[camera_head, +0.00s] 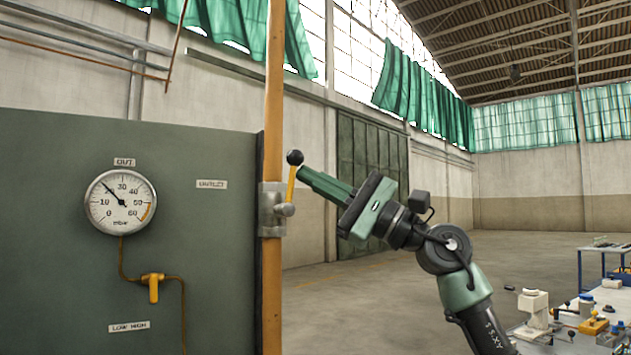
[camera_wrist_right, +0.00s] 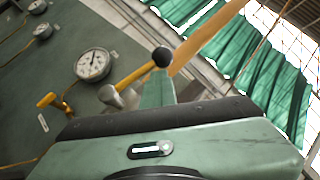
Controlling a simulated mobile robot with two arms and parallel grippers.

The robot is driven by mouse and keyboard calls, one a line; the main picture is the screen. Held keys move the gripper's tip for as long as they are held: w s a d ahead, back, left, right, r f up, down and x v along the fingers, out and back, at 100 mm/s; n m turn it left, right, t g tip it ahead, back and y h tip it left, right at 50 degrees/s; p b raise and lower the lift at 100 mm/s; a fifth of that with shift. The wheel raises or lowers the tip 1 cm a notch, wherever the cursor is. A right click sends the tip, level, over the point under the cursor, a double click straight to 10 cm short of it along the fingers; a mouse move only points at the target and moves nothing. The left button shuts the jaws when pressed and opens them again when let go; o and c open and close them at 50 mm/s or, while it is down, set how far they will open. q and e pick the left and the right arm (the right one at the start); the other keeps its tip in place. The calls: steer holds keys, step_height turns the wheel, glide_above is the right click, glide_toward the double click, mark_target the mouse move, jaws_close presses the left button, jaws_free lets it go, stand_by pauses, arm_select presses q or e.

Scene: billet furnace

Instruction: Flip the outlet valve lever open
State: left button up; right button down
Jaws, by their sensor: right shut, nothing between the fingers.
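The outlet valve lever (camera_head: 291,182) is a yellow handle with a black ball knob (camera_head: 294,157) on its upper end. It points up, nearly parallel to the orange pipe (camera_head: 273,95), from the grey valve body (camera_head: 270,212). My right gripper (camera_head: 303,173) is shut and empty, its fingertips just right of the lever below the knob. In the wrist view the lever (camera_wrist_right: 136,74) and knob (camera_wrist_right: 161,56) show just beyond the fingertips (camera_wrist_right: 158,80); I cannot tell whether they touch. My left gripper is out of view.
A green panel (camera_head: 215,275) left of the pipe carries an "OUTLET" label (camera_head: 212,184), a round gauge (camera_head: 120,202) and a small yellow valve handle (camera_head: 153,287). A cluttered workbench (camera_head: 565,345) stands at lower right. Open floor lies between.

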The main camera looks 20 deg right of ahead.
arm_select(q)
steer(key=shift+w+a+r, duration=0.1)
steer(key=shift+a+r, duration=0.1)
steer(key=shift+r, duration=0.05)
arm_select(e)
steer(key=shift+s+a+r, duration=0.3)
steer(key=shift+s+r, duration=0.2)
